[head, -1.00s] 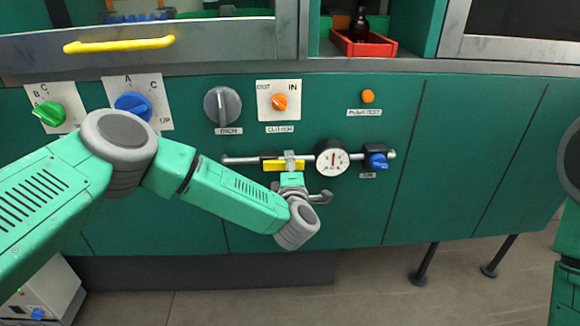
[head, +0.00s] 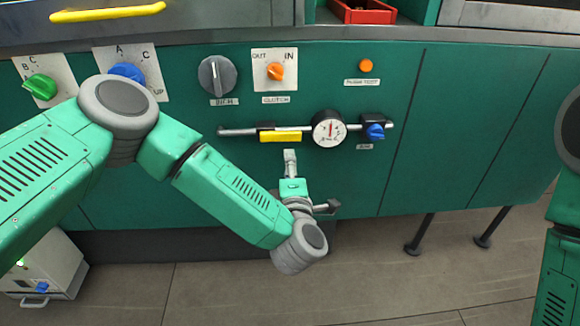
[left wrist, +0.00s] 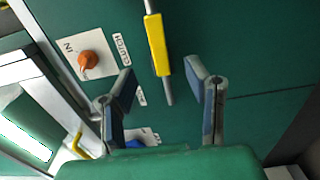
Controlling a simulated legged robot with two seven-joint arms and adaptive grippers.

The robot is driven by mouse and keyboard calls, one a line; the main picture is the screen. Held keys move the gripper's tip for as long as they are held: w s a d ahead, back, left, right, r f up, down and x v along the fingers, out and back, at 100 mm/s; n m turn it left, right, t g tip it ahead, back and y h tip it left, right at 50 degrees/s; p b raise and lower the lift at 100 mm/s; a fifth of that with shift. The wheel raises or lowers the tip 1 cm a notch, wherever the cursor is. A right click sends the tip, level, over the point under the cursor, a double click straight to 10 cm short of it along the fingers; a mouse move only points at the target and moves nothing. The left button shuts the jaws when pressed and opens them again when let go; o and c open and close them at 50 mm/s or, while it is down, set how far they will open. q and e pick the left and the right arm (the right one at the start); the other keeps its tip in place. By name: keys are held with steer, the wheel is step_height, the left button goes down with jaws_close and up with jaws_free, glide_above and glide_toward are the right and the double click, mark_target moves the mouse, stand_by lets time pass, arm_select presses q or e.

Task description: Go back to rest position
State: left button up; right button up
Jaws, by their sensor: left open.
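My left gripper (head: 290,160) is in front of the green panel, a little below the yellow lever (head: 281,136) on the horizontal pipe (head: 240,132). In the left wrist view my left gripper (left wrist: 166,85) has its two fingers spread apart with nothing between them. The yellow lever (left wrist: 157,45) shows ahead of the fingertips, apart from them. The lever lies along the pipe. My right arm shows only in part at the right edge of the head view, and its gripper is out of view.
The panel carries a green knob (head: 40,87), a blue knob (head: 127,72), a grey knob (head: 216,75), an orange clutch knob (head: 276,71) and an orange button (head: 366,66). A gauge (head: 328,128) and a blue valve (head: 374,131) sit on the pipe. A red tray (head: 362,14) stands above.

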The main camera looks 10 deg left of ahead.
stand_by(0.3)
arm_select(q)
steer(key=s+d+f+m+g+h+p, duration=0.1)
steer(key=s+f+m+g+h+p, duration=0.3)
steer(key=s+f+m+g+h, duration=0.75)
steer(key=s+a+f+m+g+y, duration=0.1)
steer(key=s+a+m+y, duration=0.1)
steer(key=s+a, duration=0.4)
steer(key=s+a+f+m+g+y+p, duration=0.1)
steer(key=s+a+m, duration=0.4)
steer(key=s, duration=0.6)
steer(key=s+a+f+m+g+y+p, duration=0.1)
steer(key=s+a+m+g+y, duration=0.2)
steer(key=s+a, duration=0.3)
steer(key=s, duration=0.2)
steer(key=shift+s+a+f, duration=0.25)
steer(key=shift+s+a, duration=0.05)
steer(key=shift+a, duration=0.05)
steer(key=shift+w+m+y, duration=0.1)
steer(key=shift+m+y, duration=0.15)
